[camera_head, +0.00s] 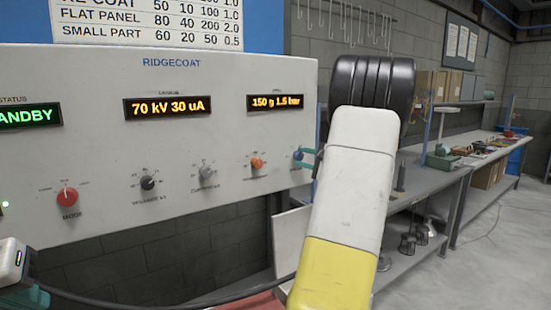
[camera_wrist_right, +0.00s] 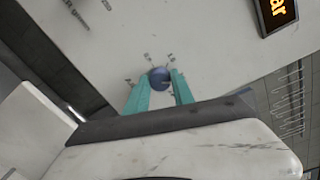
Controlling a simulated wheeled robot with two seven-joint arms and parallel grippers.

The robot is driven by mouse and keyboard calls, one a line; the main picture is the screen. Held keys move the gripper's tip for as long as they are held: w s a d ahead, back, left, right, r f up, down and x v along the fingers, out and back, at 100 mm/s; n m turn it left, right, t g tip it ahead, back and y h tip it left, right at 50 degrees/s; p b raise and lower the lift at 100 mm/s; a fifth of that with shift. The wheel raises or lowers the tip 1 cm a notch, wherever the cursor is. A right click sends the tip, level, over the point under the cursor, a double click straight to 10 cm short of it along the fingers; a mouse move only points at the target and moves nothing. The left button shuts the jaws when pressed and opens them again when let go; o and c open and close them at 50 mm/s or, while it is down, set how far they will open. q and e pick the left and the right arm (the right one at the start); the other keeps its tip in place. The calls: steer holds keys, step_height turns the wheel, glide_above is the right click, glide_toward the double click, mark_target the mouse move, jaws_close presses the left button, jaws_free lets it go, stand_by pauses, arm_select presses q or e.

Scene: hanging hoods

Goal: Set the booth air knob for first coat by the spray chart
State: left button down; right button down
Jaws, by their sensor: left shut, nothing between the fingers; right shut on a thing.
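The blue air knob (camera_head: 298,155) is at the right end of the RIDGECOAT panel (camera_head: 90,150). My right gripper (camera_wrist_right: 160,84) has its teal fingers on both sides of the blue knob (camera_wrist_right: 158,75), shut on it. My right arm hides part of the panel's right edge. The display above (camera_head: 275,102) reads 150 g 1.5 bar. The spray chart (camera_head: 145,22) is cut off at the top; it shows a partly cut RE COAT row, FLAT PANEL 80 40 200 2.0 and SMALL PART 60 20 50 0.5. My left gripper (camera_head: 27,299) is partly in view at the lower left, shut and empty.
An orange knob (camera_head: 257,163), a grey knob (camera_head: 206,172), a black knob (camera_head: 148,182) and a red MODE knob (camera_head: 67,197) sit left of the blue one. Another display (camera_head: 167,107) reads 70 kV 30 uA. A grey bench (camera_head: 425,180) stands at the right.

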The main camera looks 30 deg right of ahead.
steer(key=shift+f, duration=0.1)
stand_by(0.3)
steer(key=c, duration=1.1)
jaws_free()
steer(key=s, duration=0.5)
steer(key=s+d, duration=0.1)
steer(key=s, duration=0.1)
steer(key=shift+s+r, duration=0.25)
steer(key=shift+s, duration=0.15)
steer(key=shift+a, duration=0.15)
